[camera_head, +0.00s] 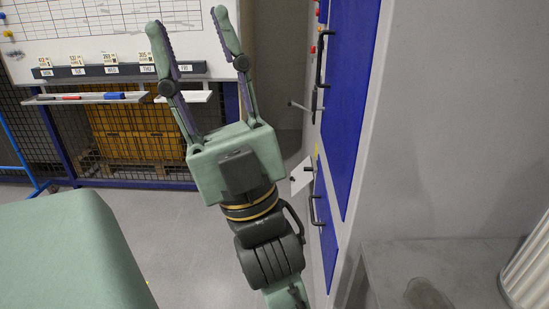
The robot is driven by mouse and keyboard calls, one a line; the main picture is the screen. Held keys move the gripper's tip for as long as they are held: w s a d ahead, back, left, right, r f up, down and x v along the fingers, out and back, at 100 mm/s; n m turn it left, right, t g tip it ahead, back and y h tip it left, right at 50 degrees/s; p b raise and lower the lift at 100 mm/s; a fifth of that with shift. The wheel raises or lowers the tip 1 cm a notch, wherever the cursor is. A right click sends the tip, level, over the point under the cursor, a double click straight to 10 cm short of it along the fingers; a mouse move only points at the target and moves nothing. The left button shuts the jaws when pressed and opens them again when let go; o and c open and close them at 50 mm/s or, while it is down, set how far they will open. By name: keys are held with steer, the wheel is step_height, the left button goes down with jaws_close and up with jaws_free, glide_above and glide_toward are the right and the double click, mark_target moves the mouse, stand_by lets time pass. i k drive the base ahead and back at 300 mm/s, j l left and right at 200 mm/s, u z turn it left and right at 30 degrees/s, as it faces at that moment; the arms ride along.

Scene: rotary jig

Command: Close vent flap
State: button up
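My gripper (187,20) is raised in front of the camera with its two green fingers spread apart and nothing between them. The fingers point up and left, toward the whiteboard in the background. A small pale plate (301,177) sticks out from the side of the blue-doored cabinet, right of my gripper's body. It looks like the vent flap, standing open, but I cannot tell for sure. My gripper is apart from it. The cabinet front is seen at a steep angle, so any vent opening is hidden.
The grey cabinet has blue doors (350,95) with dark handles, a lever (298,106) and coloured buttons. A whiteboard (110,25) and yellow crates (135,135) stand behind. A grey bench (450,260) is at lower right. Grey floor (180,240) is clear left of my arm.

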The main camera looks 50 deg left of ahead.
mark_target(299, 178)
steer(key=u, duration=1.3)
steer(key=i+j+z, duration=0.1)
steer(key=i+j, duration=0.3)
steer(key=i, duration=0.3)
steer(key=i+j+z, duration=0.1)
steer(key=i+j, duration=0.4)
steer(key=i, duration=0.2)
steer(key=i+j+z, duration=0.1)
steer(key=i+j, duration=0.4)
steer(key=i, duration=0.15)
